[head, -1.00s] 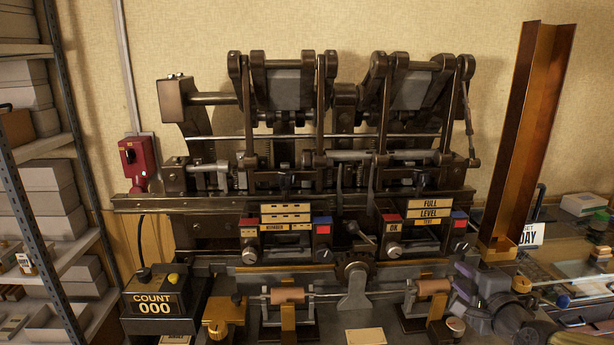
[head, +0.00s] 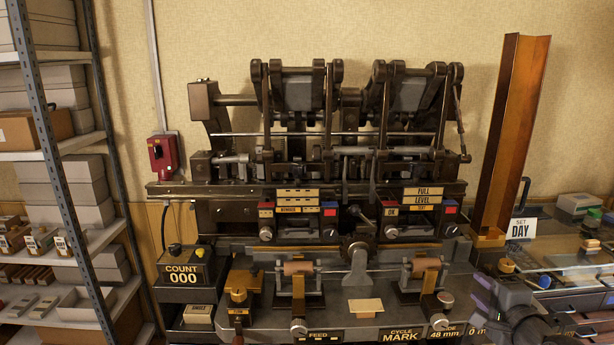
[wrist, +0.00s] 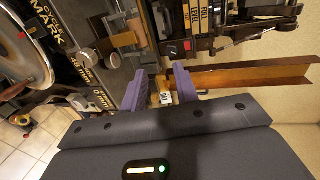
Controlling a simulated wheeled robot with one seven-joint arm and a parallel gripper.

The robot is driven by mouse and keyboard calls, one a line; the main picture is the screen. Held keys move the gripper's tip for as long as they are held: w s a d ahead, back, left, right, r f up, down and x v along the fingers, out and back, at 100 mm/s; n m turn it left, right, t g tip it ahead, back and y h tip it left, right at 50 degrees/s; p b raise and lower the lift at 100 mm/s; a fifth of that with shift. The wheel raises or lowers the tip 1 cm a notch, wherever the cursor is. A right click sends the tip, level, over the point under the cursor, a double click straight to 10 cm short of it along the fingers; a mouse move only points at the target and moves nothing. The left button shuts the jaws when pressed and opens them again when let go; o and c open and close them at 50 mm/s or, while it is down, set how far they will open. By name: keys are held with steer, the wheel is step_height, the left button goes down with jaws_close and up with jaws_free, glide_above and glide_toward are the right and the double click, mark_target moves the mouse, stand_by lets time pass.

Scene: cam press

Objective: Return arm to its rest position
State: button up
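My gripper (head: 486,294) shows at the lower right in the head view, in front of the press's right end. In the wrist view my gripper (wrist: 159,74) has its two purple fingers spread, with nothing held between them. The cam press (head: 318,188) fills the middle of the head view, dark metal with two linked heads on top. Its counter box (head: 184,274) reads COUNT 000. The rest of my arm is mostly out of the head view.
A tall brown angled chute (head: 503,135) stands right of the press, by a SET DAY card (head: 521,229). A cluttered bench (head: 570,262) lies at the right. Shelves (head: 70,145) with boxes stand at the left. A red switch box (head: 162,158) is on the wall.

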steer(key=s+a+f+n+g+y, duration=0.25)
steer(key=a+f+n+g, duration=0.65)
steer(key=a+f, duration=0.7)
steer(key=s+a+r+n+g+h, duration=0.1)
steer(key=s+a+n+g+h, duration=0.1)
steer(key=s+n, duration=0.6)
steer(key=s+a+g, duration=0.1)
steer(key=s+g, duration=0.1)
steer(key=s, duration=0.1)
steer(key=shift+s+a+n+h, duration=0.15)
steer(key=shift+s+n+h, duration=0.15)
steer(key=shift+s+h, duration=0.05)
steer(key=shift+w, duration=0.1)
steer(key=shift+s, duration=0.2)
steer(key=shift+w, duration=0.1)
stand_by(1.2)
